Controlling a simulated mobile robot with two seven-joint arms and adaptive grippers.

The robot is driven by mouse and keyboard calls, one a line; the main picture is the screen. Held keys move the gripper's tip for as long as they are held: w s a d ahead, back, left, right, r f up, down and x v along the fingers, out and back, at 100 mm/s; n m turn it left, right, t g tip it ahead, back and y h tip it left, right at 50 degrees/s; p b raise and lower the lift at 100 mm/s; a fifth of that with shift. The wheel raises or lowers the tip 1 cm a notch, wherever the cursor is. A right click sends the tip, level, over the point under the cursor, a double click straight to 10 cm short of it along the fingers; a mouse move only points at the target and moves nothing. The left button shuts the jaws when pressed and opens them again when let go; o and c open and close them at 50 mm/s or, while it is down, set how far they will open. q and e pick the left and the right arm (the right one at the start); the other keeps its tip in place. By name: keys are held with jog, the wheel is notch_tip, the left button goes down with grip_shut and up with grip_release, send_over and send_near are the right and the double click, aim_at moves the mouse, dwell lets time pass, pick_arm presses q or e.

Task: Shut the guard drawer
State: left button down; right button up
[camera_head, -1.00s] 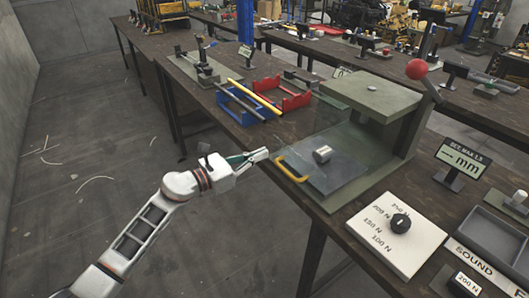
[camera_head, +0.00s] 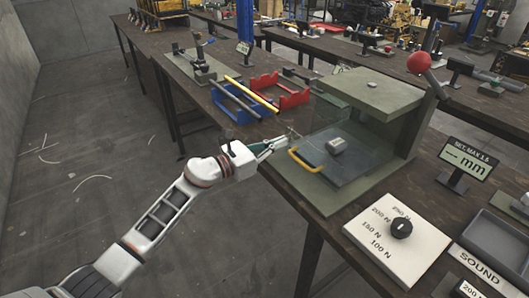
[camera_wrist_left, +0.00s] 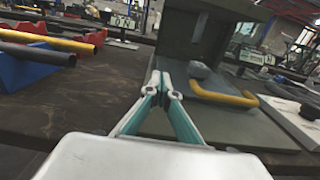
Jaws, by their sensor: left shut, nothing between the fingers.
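The guard drawer (camera_head: 340,172) is a clear panel and tray with a yellow handle (camera_head: 308,163). It sticks out from the front of the green-grey rivet press (camera_head: 375,93). A small grey block (camera_head: 336,146) sits on it. My left gripper (camera_head: 290,137) is shut and empty at the handle's far left end. In the left wrist view its closed fingertips (camera_wrist_left: 161,82) are just left of the yellow handle (camera_wrist_left: 222,97). I cannot tell whether they touch the drawer. The grey block (camera_wrist_left: 199,70) shows behind the handle there. My right gripper is not in view.
A blue rack (camera_head: 236,106) and a red rack (camera_head: 293,97) with bars stand left of the press. A white dial board (camera_head: 375,255), a mm display (camera_head: 467,160) and the press's red-ball lever (camera_head: 418,62) are on the right. Open floor lies left of the bench.

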pick_arm(q)
jog(key=x, duration=0.2)
jog(key=b+x, duration=0.2)
jog(key=x, duration=0.1)
jog(key=shift+w+d+f, duration=0.25)
jog(key=shift+d+f, duration=0.05)
jog(key=shift+f, duration=0.05)
jog(key=shift+w+d, duration=0.15)
jog(key=shift+d, duration=0.1)
jog(key=shift+r, duration=0.3)
jog(key=shift+a, duration=0.1)
